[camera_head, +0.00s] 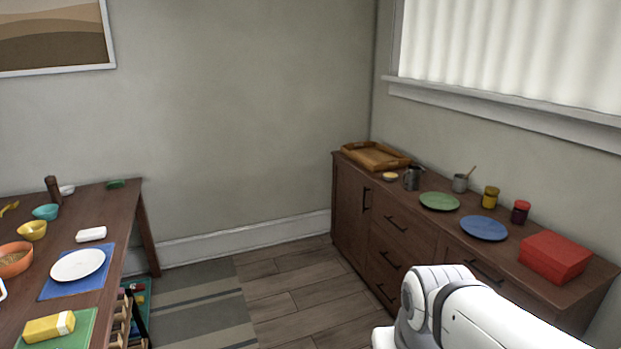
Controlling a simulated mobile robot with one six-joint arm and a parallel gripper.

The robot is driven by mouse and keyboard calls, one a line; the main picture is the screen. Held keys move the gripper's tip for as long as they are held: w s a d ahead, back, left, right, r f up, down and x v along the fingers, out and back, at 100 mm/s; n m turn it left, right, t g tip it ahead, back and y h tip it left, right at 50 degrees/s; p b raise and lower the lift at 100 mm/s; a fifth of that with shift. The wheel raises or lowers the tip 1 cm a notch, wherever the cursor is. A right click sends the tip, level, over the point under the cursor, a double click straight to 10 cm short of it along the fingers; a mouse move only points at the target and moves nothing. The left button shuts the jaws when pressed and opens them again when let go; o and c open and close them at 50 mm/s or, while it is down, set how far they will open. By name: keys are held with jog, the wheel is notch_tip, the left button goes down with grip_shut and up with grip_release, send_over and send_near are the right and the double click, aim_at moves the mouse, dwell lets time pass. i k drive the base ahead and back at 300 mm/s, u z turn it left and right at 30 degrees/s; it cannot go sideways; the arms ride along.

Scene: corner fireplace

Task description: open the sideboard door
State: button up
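The sideboard (422,235) is dark brown wood and stands along the right wall under the window. Its door (350,212) is at the far left end, with a dark vertical handle (366,200) near its right edge. The door looks closed and flush with the front. Several drawers with dark bar handles lie to the right of it. My white arm enters at the bottom right, in front of the sideboard, and hides part of its lower right front. My gripper is out of view.
On the sideboard top are a wooden tray (376,156), a green plate (439,201), a blue plate (484,228), jars and a red box (554,257). A table (124,206) with dishes stands at left. Wooden floor (285,290) and a striped rug (200,310) lie open between.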

aim_at(352, 194)
jog(key=u, duration=0.2)
jog(key=i, duration=3.7)
jog(key=z, duration=0.25)
